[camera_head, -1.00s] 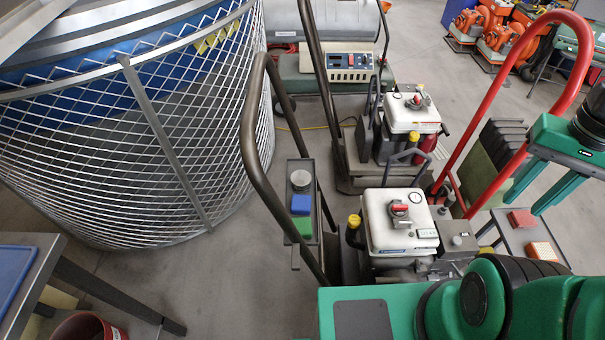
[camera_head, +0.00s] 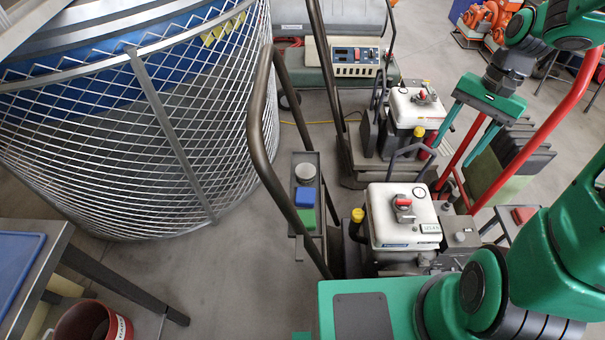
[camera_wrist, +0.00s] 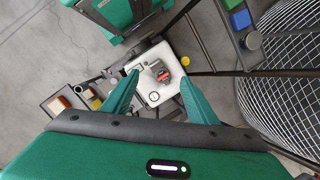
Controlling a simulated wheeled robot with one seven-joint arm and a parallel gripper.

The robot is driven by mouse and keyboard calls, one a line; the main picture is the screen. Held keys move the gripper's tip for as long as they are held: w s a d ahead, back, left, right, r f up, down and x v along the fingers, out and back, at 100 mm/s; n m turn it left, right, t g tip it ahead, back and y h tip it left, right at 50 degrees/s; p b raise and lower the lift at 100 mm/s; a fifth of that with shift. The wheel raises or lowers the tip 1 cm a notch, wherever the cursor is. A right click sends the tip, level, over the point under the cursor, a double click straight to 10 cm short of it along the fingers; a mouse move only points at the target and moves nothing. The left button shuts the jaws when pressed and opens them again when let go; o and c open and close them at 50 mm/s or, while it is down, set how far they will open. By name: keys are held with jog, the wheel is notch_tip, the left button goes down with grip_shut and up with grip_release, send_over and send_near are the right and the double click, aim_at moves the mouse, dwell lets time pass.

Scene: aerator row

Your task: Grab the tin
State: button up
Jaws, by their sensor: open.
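The tin (camera_head: 305,172) is a small grey round can with a pale top. It stands upright at the far end of a narrow dark tray (camera_head: 297,242), beyond a blue block (camera_head: 304,197) and a green block (camera_head: 307,218). In the wrist view the tin (camera_wrist: 252,41) is at the upper right. My gripper (camera_head: 454,164) is open and empty, with green fingers pointing down, well to the right of the tin in the head view. In the wrist view its fingertips (camera_wrist: 160,80) frame a white machine top below, apart from the tin.
A brown tubular handle (camera_head: 258,150) rises beside the tray, and a red handle (camera_head: 485,160) stands near my gripper. A large wire-mesh cage (camera_head: 130,150) stands left, with clear floor beside the tray.

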jog(key=w+a+f+m+g+y, duration=0.15)
jog(key=w+a+f+y, duration=0.25)
jog(key=w+a+f, duration=0.5)
jog(key=m+g+y, duration=0.2)
jog(key=m+y, duration=0.3)
jog(key=y, duration=0.2)
send_near(313, 168)
jog(key=shift+t, duration=0.25)
jog(key=x, duration=1)
jog(key=shift+s+a+f, duration=0.1)
jog(key=shift+s+a, duration=0.05)
jog(key=shift+s, duration=0.05)
jog(key=c, duration=0.7)
